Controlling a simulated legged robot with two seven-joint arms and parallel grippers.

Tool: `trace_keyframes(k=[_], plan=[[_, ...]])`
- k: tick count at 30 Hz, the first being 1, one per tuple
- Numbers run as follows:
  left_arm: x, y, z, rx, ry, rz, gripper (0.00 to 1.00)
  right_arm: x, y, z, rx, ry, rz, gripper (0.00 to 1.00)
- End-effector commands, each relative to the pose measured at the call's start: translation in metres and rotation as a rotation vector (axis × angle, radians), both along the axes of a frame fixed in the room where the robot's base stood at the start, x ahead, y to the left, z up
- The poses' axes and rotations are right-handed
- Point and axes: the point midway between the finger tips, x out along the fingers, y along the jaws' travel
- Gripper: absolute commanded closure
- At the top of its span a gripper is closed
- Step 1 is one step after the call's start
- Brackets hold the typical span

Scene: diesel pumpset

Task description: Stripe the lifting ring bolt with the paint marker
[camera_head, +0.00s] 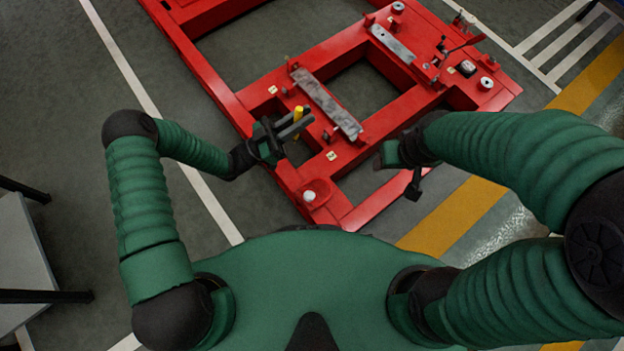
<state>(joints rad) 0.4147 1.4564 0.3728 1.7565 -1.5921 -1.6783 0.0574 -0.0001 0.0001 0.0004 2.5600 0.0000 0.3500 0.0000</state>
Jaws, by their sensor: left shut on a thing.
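My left gripper (295,124) is over the near left part of the red frame. It is shut on a yellow paint marker (298,113), which stands up between its two grey fingers. My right gripper (398,168) hangs over the near right edge of the frame, and its finger gap is not clear. I cannot pick out the lifting ring bolt for certain. Several small bolts and fittings stand on the frame, some near the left gripper.
The red frame (233,108) has grey mounting plates (326,103), a white round fitting (309,196) at its near corner and open gaps. A grey table (30,265) is at the left. Floor with white and yellow lines lies around.

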Motion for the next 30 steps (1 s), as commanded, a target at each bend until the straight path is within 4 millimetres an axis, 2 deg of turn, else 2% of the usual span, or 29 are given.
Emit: trace_keyframes(k=[1,3,9,12,16,25,30], plan=[[-0.008,-0.005,-0.046,-0.019,-0.016,-0.046,1.0,0.0,0.0,-0.04,0.0,0.0,0.0,0.39],[-0.021,-0.011,-0.08,-0.045,-0.041,-0.115,1.0,0.0,0.0,-0.066,0.0,0.0,0.0,0.39],[-0.055,-0.021,-0.17,-0.118,-0.096,-0.277,1.0,0.0,-0.001,-0.127,0.0,0.0,-0.001,0.39],[-0.068,-0.022,-0.199,-0.146,-0.112,-0.327,1.0,0.0,-0.001,-0.144,0.0,0.0,-0.001,0.39],[-0.076,-0.023,-0.215,-0.163,-0.125,-0.362,1.0,0.0,-0.001,-0.151,0.0,0.0,-0.001,0.39],[-0.078,-0.023,-0.215,-0.167,-0.126,-0.369,1.0,0.0,-0.001,-0.149,0.0,-0.001,0.0,0.39],[-0.078,-0.021,-0.22,-0.16,-0.125,-0.358,1.0,0.0,-0.001,-0.156,0.0,0.0,0.0,0.39]])
